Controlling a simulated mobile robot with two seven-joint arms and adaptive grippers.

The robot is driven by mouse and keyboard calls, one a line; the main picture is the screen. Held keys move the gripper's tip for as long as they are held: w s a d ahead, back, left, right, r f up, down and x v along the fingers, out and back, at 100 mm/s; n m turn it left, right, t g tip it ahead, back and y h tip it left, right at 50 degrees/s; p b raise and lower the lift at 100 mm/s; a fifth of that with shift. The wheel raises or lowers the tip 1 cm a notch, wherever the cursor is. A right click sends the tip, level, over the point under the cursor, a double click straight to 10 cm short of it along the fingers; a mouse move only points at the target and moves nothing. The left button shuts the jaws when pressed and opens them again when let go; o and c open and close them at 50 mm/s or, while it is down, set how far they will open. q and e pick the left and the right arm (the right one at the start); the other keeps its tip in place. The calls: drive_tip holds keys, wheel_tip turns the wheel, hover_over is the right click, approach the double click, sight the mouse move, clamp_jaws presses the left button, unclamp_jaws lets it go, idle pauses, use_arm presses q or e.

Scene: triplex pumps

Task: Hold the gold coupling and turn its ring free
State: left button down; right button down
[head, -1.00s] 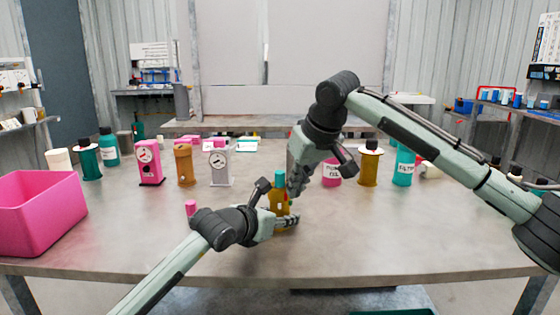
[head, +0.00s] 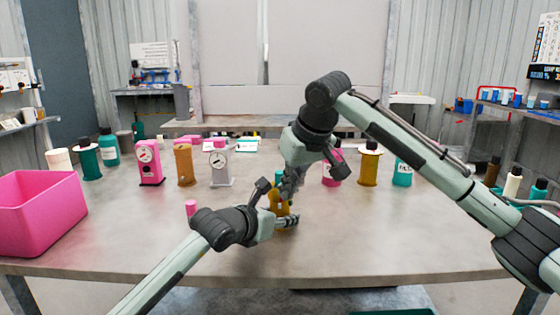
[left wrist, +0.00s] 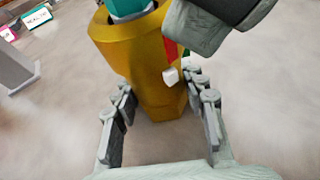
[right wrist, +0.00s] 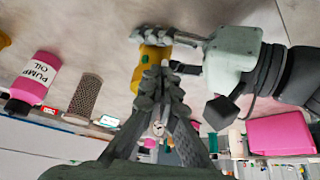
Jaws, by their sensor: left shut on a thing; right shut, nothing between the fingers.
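The gold coupling (head: 279,208) stands upright near the table's front middle, with a teal ring (head: 279,175) at its top. It fills the upper middle of the left wrist view (left wrist: 145,60), where the teal top (left wrist: 130,8), a red strip and a small white knob show. My left gripper (head: 287,222) is shut around the lower gold body. My right gripper (head: 289,194) is shut and empty, pointing down close beside the coupling's upper part; I cannot tell whether it touches. In the right wrist view its fingertips (right wrist: 152,78) overlap the gold body (right wrist: 150,58).
A pink bin (head: 40,215) stands at the left. A pink gauge unit (head: 149,163), an orange one (head: 184,165) and a grey one (head: 220,167) stand behind left. Pink, gold and teal containers stand behind right. The front right of the table is clear.

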drive_tip(key=shift+s+a, duration=0.1)
idle(0.5)
wheel_tip(320, 180, up, 6)
drive_tip(key=shift+s, duration=0.3)
idle(0.4)
wheel_tip(320, 180, down, 6)
drive_tip(key=d, duration=0.1)
drive_tip(key=shift+w+d, duration=0.3)
idle(0.6)
drive_tip(key=shift+w+a, duration=0.25)
drive_tip(key=shift+w, duration=0.15)
idle(0.7)
